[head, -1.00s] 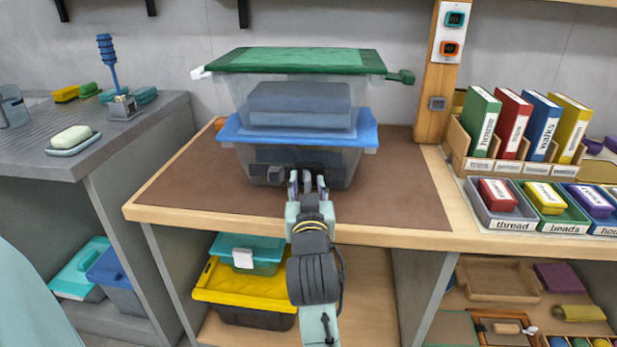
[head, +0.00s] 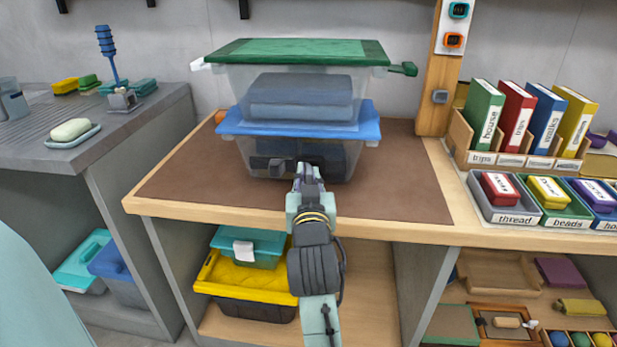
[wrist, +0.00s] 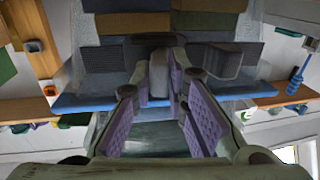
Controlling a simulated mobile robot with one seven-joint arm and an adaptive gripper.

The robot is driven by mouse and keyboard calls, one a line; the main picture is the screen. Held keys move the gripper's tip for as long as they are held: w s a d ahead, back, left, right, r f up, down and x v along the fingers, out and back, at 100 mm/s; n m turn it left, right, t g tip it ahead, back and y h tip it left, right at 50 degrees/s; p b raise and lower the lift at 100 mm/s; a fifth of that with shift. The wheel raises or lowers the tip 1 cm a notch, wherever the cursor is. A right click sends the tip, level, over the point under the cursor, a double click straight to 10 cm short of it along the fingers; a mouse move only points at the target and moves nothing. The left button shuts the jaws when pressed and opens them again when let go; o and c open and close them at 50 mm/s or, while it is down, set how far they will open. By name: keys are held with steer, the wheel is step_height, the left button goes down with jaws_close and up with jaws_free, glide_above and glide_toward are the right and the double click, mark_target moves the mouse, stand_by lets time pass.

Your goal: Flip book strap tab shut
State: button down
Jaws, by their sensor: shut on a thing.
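My gripper (head: 308,178) is at the front of the lower clear bin (head: 345,165), with its fingers close together. In the wrist view its purple-padded fingers (wrist: 160,110) stand on either side of a narrow grey tab (wrist: 159,76), and they are shut on it. In the head view the fingers hide this tab. A dark grey block (head: 283,167) sticks out just left of the fingers; a similar block shows on the right in the wrist view (wrist: 222,62). I cannot tell a book strap apart from these dark parts.
A blue lid (head: 230,126) covers the lower bin, and a green-lidded bin (head: 225,90) stands on it. The brown mat (head: 400,195) is clear on both sides. Upright books (head: 517,120) and labelled trays (head: 515,218) stand at the right. A grey counter (head: 160,115) is at the left.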

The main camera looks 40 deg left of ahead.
steer(key=shift+w+d, duration=0.1)
steer(key=shift+w+d+n+g+y, duration=0.15)
steer(key=shift+n+g+y, duration=0.35)
steer(key=shift+g+y, duration=0.2)
steer(key=shift+w+d+n+g+y, duration=0.2)
steer(key=shift+n+g+y, duration=0.25)
steer(key=shift+n+g, duration=0.15)
steer(key=shift+w+d+n+g+y, duration=0.1)
steer(key=shift+w+n+g+y, duration=0.1)
steer(key=shift+n+g+y, duration=0.35)
steer(key=n+g+y, duration=0.1)
steer(key=g, duration=0.1)
steer(key=n+g+b, duration=0.1)
steer(key=g, duration=0.1)
steer(key=shift+w+d+n+y, duration=0.1)
steer(key=shift+w+n+y, duration=0.25)
steer(key=shift+w+y, duration=0.05)
steer(key=shift+w+n+g+y+b, duration=0.15)
steer(key=shift+n+g+y+b, duration=0.15)
steer(key=shift+n+g+b, duration=0.6)
steer(key=shift+g, duration=0.35)
